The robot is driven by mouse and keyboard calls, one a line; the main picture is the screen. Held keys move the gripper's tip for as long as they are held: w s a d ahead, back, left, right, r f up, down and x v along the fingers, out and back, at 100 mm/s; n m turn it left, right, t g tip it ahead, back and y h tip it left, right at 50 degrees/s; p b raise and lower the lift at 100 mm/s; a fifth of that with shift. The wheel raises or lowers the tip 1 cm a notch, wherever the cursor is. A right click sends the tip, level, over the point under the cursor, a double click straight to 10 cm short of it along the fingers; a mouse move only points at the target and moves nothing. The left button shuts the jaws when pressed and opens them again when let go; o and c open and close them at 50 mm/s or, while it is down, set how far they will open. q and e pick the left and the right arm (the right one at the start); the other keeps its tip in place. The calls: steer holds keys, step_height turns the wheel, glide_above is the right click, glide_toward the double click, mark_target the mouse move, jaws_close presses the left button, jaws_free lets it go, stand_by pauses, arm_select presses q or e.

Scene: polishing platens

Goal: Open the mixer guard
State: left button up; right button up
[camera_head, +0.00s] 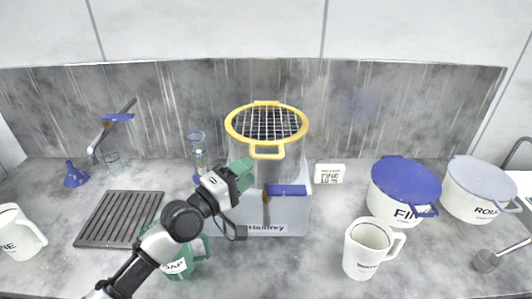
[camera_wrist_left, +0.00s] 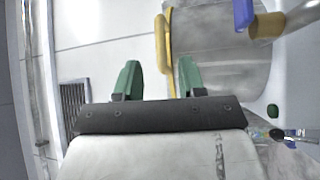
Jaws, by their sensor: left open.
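The mixer (camera_head: 273,215) stands at the middle of the counter, with a steel bowl (camera_head: 290,168) on it. Its guard (camera_head: 266,123), a dark grid in a yellow rim with a yellow handle (camera_head: 267,151), lies over the bowl's top. In the left wrist view the yellow handle (camera_wrist_left: 161,42) is just beyond my green fingertips. My left gripper (camera_head: 243,172) is open and empty, at the left of the bowl and below the handle; its two fingers also show in the left wrist view (camera_wrist_left: 159,75). I see no contact with the handle. My right gripper is not in view.
A green jug (camera_head: 178,262) stands below my left arm, partly hidden. A white jug (camera_head: 368,248) is at the front right. Blue (camera_head: 402,190) and white (camera_head: 479,192) lidded pots stand at the right. A drain grid (camera_head: 118,217) is at the left.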

mark_target(267, 157)
arm_select(q)
steer(key=p+x, duration=0.1)
steer(key=x, duration=0.6)
steer(key=shift+w, duration=0.1)
jaws_close()
